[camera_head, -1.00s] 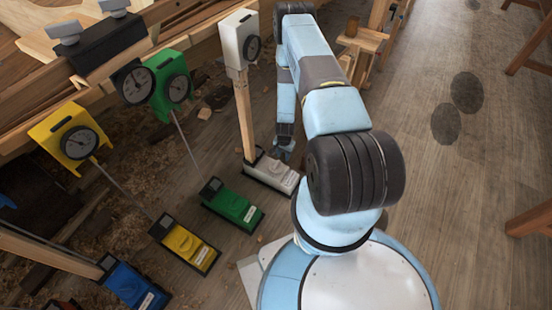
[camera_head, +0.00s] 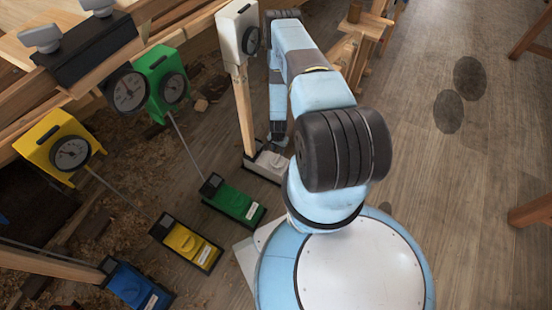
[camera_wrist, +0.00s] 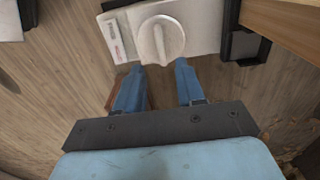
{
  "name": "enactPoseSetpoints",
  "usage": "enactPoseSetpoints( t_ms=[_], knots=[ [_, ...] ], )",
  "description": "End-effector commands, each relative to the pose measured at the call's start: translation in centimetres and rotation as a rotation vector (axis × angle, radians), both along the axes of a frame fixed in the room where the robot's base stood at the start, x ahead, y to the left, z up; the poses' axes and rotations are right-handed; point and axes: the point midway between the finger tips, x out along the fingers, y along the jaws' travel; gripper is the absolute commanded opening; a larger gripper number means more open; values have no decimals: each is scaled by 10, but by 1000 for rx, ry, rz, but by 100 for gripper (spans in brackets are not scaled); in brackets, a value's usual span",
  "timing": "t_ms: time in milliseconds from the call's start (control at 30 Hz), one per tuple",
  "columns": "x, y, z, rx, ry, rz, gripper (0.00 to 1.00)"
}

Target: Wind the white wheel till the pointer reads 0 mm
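The white wheel (camera_wrist: 161,40) is a round knob with a raised grip bar, on a white base unit in the wrist view. In the head view that white unit (camera_head: 268,164) sits on the floor, partly hidden by my arm. A wooden post rises from it to a white gauge (camera_head: 238,30) with a dark round dial (camera_head: 251,41); its pointer is too small to read. My gripper (camera_wrist: 159,67) is open and empty in the wrist view, its two blue fingers apart, tips just below the wheel's near edge in the picture. I cannot tell whether they touch it.
Green (camera_head: 235,201), yellow (camera_head: 187,243) and blue (camera_head: 137,286) base units stand in a row to the left. Green (camera_head: 157,66) and yellow (camera_head: 45,140) gauges hang along the wooden hull. The wooden post (camera_wrist: 285,25) is close on the right in the wrist view. Open floor lies right.

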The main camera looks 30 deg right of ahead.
Motion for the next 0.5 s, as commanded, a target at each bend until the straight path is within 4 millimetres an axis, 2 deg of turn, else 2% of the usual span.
enactPoseSetpoints(
  t_ms=[300, 500],
  knots=[
    [-1, -1, -48, 0, 0, -1, 38],
    [0, -1, -70, 0, 0, 0, 38]
  ],
)
